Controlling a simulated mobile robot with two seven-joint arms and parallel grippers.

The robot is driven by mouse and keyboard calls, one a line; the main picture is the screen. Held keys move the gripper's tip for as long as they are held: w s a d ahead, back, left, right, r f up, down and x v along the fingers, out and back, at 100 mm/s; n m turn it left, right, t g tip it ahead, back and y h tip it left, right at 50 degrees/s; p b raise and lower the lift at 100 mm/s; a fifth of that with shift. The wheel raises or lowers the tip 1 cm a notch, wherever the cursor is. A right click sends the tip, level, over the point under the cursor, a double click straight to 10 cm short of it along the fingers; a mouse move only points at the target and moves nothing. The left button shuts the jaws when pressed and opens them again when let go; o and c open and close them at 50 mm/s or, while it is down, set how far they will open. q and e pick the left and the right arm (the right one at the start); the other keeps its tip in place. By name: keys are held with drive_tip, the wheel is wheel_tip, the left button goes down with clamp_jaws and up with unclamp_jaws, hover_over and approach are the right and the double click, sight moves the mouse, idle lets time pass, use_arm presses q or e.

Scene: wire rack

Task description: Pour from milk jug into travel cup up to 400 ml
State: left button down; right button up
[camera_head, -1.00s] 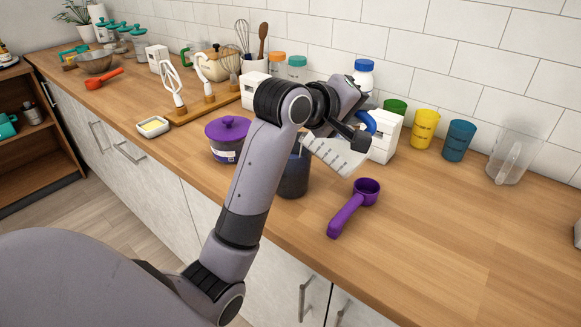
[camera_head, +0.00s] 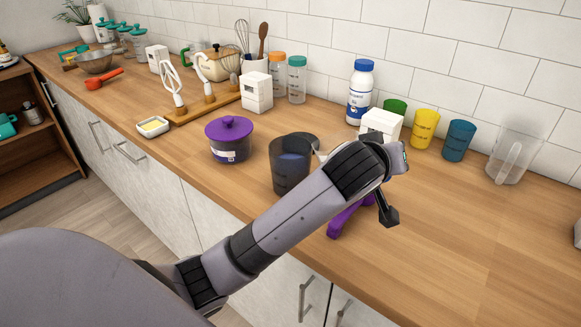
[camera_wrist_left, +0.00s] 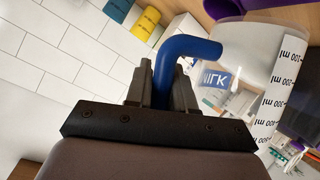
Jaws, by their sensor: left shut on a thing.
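The travel cup (camera_head: 288,172) is a dark, see-through cup standing upright on the wooden counter in the head view. The milk jug (camera_wrist_left: 256,62) is clear, with a blue handle (camera_wrist_left: 180,60), a MILK label and a white ml scale. My left gripper (camera_wrist_left: 160,88) is shut on that handle in the wrist view. In the head view my arm hides the jug almost wholly; a pale sliver (camera_head: 319,154) shows at the cup's right side. A bluish patch shows through the cup wall. I cannot tell the liquid level or whether milk is flowing. My right gripper is not seen.
A purple-lidded pot (camera_head: 229,140) stands left of the cup. A purple scoop (camera_head: 345,218) lies partly under my arm. A white bottle (camera_head: 361,92), yellow cup (camera_head: 425,130), blue cup (camera_head: 459,141) and clear pitcher (camera_head: 514,155) line the wall. The right front counter is clear.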

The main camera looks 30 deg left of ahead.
use_arm(q)
drive_tip(key=shift+d+f+m, duration=0.1)
drive_tip(key=shift+d+m, duration=0.2)
drive_tip(key=shift+d, duration=0.1)
wheel_tip(320, 180, up, 5)
drive_tip(key=m+y, duration=0.2)
drive_tip(key=shift+m+y, duration=0.3)
drive_tip(key=shift+m, duration=0.1)
idle(0.4)
